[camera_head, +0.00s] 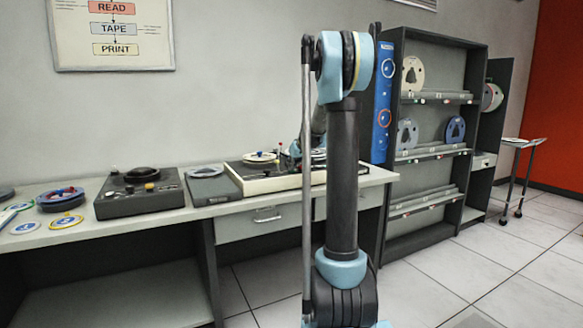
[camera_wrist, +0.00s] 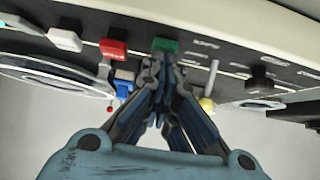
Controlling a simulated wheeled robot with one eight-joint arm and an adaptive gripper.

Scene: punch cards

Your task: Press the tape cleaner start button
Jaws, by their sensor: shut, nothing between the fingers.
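The cream machine with a dark top (camera_head: 262,184) stands on the bench in the head view, partly hidden behind my arm. In the wrist view its dark control panel (camera_wrist: 215,47) carries a green button (camera_wrist: 166,45), a red button (camera_wrist: 112,47) and a white button (camera_wrist: 65,40) in a row. My gripper (camera_wrist: 160,62) is shut and empty. Its fingertips are at the green button's near edge and overlap it in the picture; I cannot tell whether they touch it. In the head view the fingertips are hidden.
Close by in the wrist view are a blue part (camera_wrist: 123,84), a yellow-tipped lever (camera_wrist: 207,103), a black knob (camera_wrist: 262,78) and a reel (camera_wrist: 50,72). A dark tape machine (camera_head: 140,200) stands farther left on the bench. A reel rack (camera_head: 432,170) stands right.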

